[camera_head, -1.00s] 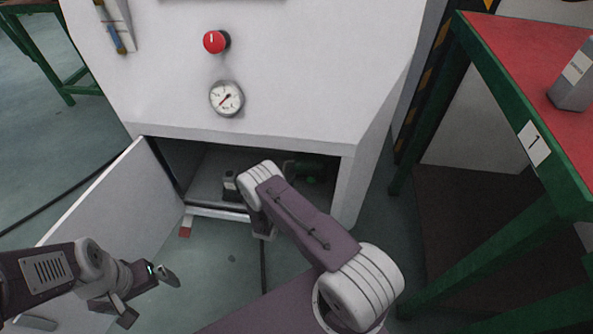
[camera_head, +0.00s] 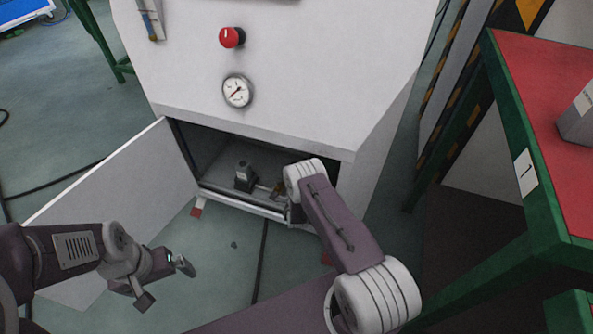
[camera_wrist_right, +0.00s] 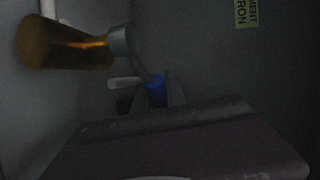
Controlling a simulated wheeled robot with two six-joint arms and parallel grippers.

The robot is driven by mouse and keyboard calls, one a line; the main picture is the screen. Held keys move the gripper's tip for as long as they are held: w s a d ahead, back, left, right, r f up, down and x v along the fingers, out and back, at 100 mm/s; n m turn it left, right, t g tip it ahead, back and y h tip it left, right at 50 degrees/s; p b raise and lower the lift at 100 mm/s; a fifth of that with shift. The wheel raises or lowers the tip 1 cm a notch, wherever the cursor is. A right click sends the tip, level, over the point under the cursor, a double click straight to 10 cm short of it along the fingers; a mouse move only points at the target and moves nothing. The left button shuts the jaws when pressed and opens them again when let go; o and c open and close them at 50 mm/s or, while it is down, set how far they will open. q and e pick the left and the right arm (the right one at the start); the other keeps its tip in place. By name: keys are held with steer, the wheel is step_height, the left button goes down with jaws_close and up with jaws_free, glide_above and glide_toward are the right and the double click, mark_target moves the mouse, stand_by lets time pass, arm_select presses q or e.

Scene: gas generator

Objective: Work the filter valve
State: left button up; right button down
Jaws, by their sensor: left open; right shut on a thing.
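In the right wrist view, an amber filter bowl (camera_wrist_right: 65,45) lies at the upper left with a grey fitting (camera_wrist_right: 120,40) at its end. A small blue valve part (camera_wrist_right: 156,92) shows below it, beside a pale lever (camera_wrist_right: 124,82). My right gripper (camera_wrist_right: 150,97) is shut on the blue valve part; the contact is dark and partly hidden. In the head view my right arm reaches into the open lower compartment, and its fingers are hidden there. My left gripper (camera_head: 164,283) is open and empty in front of the open door.
The white cabinet (camera_head: 300,80) carries a red knob (camera_head: 232,37) and a gauge (camera_head: 237,90). Its door (camera_head: 120,195) hangs open at the left. A dark device (camera_head: 244,177) stands inside the compartment. A red-topped green table (camera_head: 540,90) stands close at the right.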

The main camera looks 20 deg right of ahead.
stand_by(0.3)
steer(key=c, duration=1.4)
jaws_free()
steer(key=shift+o, duration=0.2)
steer(key=shift+s+a+r+p, duration=0.1)
steer(key=shift+s+r+p, duration=0.1)
steer(key=shift+p, duration=0.15)
steer(key=p+v, duration=0.5)
steer(key=v, duration=0.3)
steer(key=shift+s, duration=0.25)
steer(key=shift+c, duration=0.4)
